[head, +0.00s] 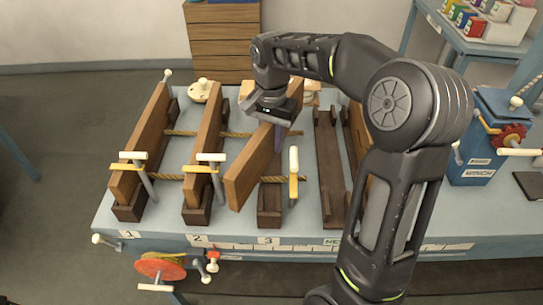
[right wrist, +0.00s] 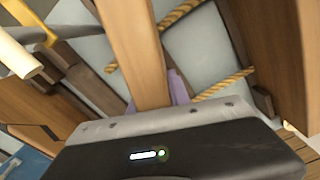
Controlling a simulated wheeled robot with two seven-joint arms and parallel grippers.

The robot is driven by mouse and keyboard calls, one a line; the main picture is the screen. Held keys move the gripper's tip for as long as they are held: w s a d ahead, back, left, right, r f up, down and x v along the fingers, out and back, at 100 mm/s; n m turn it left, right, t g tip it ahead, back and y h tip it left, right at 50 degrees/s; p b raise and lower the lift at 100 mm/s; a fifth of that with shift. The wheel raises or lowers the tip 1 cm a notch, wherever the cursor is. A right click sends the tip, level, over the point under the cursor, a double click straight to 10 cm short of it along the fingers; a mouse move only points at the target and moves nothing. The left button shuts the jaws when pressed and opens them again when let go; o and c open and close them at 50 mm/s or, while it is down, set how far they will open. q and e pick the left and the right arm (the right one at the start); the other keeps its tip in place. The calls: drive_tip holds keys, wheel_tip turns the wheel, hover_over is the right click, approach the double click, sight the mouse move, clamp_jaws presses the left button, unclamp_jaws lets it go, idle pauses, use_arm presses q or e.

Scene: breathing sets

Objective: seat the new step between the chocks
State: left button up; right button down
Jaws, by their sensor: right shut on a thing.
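The step I hold is a brown wooden board (head: 254,172). My right gripper (head: 279,124) is shut on its far part, and the purple fingers show beside the board (right wrist: 138,50) in the right wrist view. The board slants across the dark chock channel marked 3 (head: 269,207); its near end is left of that channel and looks raised. Two more boards stand upright in the channels marked 1 (head: 141,150) and 2 (head: 203,150). My left gripper is not in view.
Clamps with white handles stand by the channels, one just right of channel 3 (head: 293,178). Ropes (head: 185,177) run crosswise between the boards. An empty-looking dark channel (head: 329,175) lies to the right. A blue winch (head: 480,160) stands at the bench's right.

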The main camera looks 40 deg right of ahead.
drive_tip(key=shift+f, duration=0.35)
wheel_tip(320, 180, down, 4)
drive_tip(key=shift+f, duration=0.25)
drive_tip(key=shift+f, duration=0.1)
drive_tip(key=c, duration=1.2)
unclamp_jaws()
drive_tip(key=shift+c, duration=0.2)
